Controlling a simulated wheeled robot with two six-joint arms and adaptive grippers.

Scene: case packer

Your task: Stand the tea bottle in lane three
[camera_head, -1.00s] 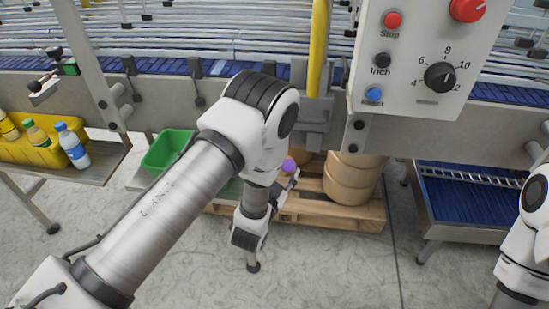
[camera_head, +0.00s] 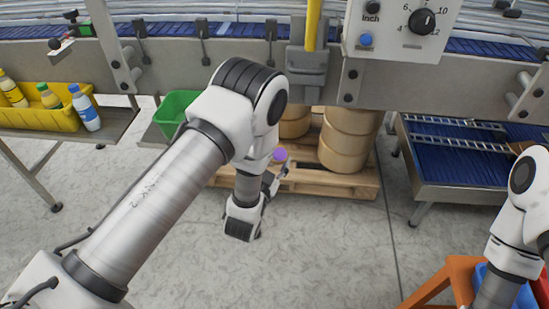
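My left arm reaches in from the left and bends down at the centre. Its gripper (camera_head: 281,169) is small in the picture and partly hidden by its wrist. A purple round thing (camera_head: 279,155), perhaps a bottle cap seen from above, sits at its fingers and moves with them; any body below it is hidden. Bottles with yellow (camera_head: 11,90), green (camera_head: 49,97) and blue (camera_head: 86,107) contents or labels stand or lean at the yellow bin on the left. I cannot tell which is tea. My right arm shows at the right edge; its gripper is out of view. No numbered lanes are legible.
A green bin (camera_head: 174,110) is right of the yellow bin (camera_head: 50,121). Tan drums (camera_head: 348,140) stand on a wooden pallet (camera_head: 330,182). A blue conveyor section (camera_head: 450,165) with metal rails is at right. An orange stand (camera_head: 440,285) with a blue container is lower right. The front floor is clear.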

